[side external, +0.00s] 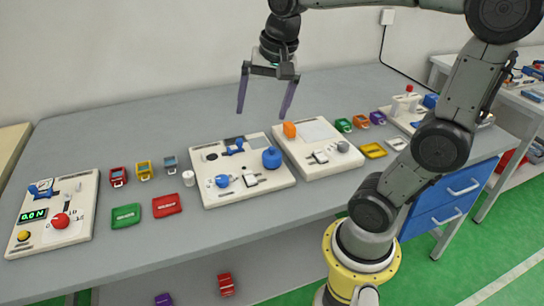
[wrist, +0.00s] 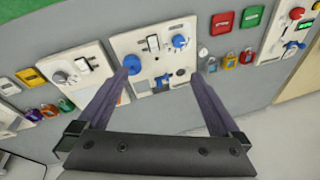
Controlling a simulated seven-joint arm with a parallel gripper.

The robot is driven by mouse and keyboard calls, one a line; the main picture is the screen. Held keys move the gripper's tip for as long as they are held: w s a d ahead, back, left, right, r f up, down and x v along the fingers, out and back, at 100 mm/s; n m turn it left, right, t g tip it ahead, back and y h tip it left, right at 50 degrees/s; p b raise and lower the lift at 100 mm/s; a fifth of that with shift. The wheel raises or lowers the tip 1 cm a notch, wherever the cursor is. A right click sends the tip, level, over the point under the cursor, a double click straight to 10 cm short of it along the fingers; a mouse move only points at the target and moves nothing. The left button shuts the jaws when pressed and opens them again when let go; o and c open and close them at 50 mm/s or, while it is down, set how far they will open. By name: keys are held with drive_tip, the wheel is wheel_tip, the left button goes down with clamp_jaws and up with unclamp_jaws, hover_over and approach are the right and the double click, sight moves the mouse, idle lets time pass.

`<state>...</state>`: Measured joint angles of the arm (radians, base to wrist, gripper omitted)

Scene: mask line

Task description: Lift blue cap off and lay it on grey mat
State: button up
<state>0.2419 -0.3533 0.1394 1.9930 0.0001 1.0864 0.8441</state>
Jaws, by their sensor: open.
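The blue cap (side external: 272,158) is a round knob-like piece at the right edge of the middle white board (side external: 240,200). In the wrist view the cap (wrist: 132,64) appears beside the left fingertip, which overlaps it in the picture. A grey square (side external: 256,139), which looks like the grey mat, lies at the back of the same board; it also shows in the wrist view (wrist: 142,87). My gripper (side external: 262,114) is open and empty, fingers pointing down, well above the board. What is under the cap is hidden.
A right-hand board (side external: 335,166) holds an orange block (side external: 289,130). Padlocks, red and green tags and a white cylinder (side external: 188,178) lie left. The back of the table is clear.

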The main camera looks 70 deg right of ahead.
drive_tip(key=w+d+f+m+g, duration=0.2)
drive_tip(key=w+d+f+m, duration=0.15)
drive_tip(key=d, duration=0.35)
drive_tip(key=m+g, duration=0.1)
drive_tip(key=m, duration=0.1)
approach(272, 148)
drive_tip(key=shift+y, duration=0.4)
drive_tip(key=f, duration=0.7)
drive_tip(key=d+f, duration=0.1)
drive_tip(key=f, duration=0.2)
drive_tip(key=shift+w+f, duration=0.15)
drive_tip(key=shift+f, duration=0.2)
drive_tip(key=c, duration=1.3)
drive_tip(key=shift+o, duration=0.2)
drive_tip(key=shift+r, duration=0.15)
